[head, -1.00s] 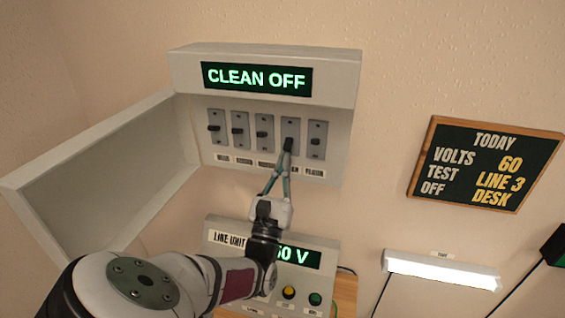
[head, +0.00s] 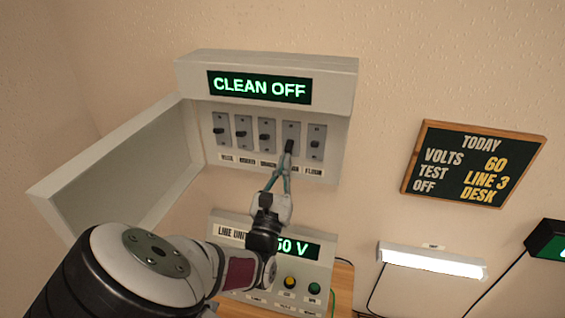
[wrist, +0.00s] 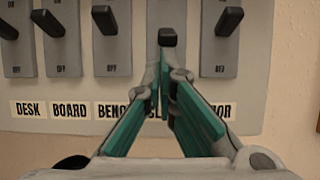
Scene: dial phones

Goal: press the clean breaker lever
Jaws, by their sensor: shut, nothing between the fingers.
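The breaker box (head: 345,125) hangs open on the wall, with a row of grey switches with black levers. The clean breaker lever (wrist: 167,38) is the fourth from the left; its label is mostly hidden behind my fingers. It sits lower than its neighbours, towards its OFF side, also in the head view (head: 289,146). The box display (head: 260,87) reads CLEAN OFF. My gripper (wrist: 163,75) is shut and empty, its teal fingers just below this lever. I cannot tell whether the tips touch it.
The desk, board and bench levers stand to the left, the floor lever (wrist: 229,22) close on the right. The box door (head: 115,170) is swung open to the left. A line unit (head: 300,270) sits below. A TODAY board (head: 473,168) and a lit lamp (head: 432,262) are at right.

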